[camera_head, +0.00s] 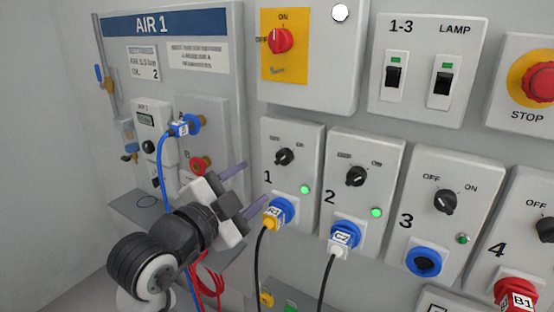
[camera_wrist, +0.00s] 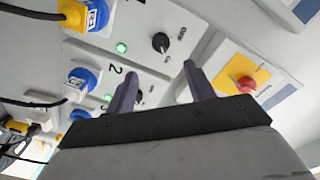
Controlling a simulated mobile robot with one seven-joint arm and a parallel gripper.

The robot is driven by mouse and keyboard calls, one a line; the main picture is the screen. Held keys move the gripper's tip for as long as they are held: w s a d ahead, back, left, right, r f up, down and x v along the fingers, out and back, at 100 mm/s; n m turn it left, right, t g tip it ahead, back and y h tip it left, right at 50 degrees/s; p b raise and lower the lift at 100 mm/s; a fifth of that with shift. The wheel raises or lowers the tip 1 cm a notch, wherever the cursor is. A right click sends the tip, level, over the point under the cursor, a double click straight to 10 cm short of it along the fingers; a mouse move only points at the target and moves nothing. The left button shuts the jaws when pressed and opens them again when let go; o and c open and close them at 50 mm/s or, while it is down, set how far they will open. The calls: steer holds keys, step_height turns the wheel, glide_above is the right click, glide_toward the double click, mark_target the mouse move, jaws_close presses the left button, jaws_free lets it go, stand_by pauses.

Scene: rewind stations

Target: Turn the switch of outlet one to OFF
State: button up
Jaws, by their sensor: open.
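The switch of outlet one (camera_head: 285,156) is a small black rotary knob on a white box. Its pale mark appears turned toward the ON side, and the green lamp (camera_head: 305,189) below it is lit. A yellow and blue plug (camera_head: 278,213) sits in the outlet underneath. The switch also shows in the wrist view (camera_wrist: 160,42), above and between the fingertips. My gripper (camera_head: 246,187) is open and empty, its purple fingers to the lower left of the switch, apart from it. The open fingers also show in the wrist view (camera_wrist: 163,82).
Outlet two (camera_head: 355,176) is close on the right, with a lit lamp and a plug. A red main switch (camera_head: 281,41) on yellow is above. The AIR 1 panel (camera_head: 215,80) with its blue hose (camera_head: 163,172) stands left. Black cables (camera_head: 259,265) hang below the plugs.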

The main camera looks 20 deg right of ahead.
mark_target(281, 160)
steer(key=p+x, duration=0.2)
steer(key=x, duration=0.9)
steer(key=shift+p, duration=0.3)
steer(key=shift+a, duration=0.1)
steer(key=c, duration=1)
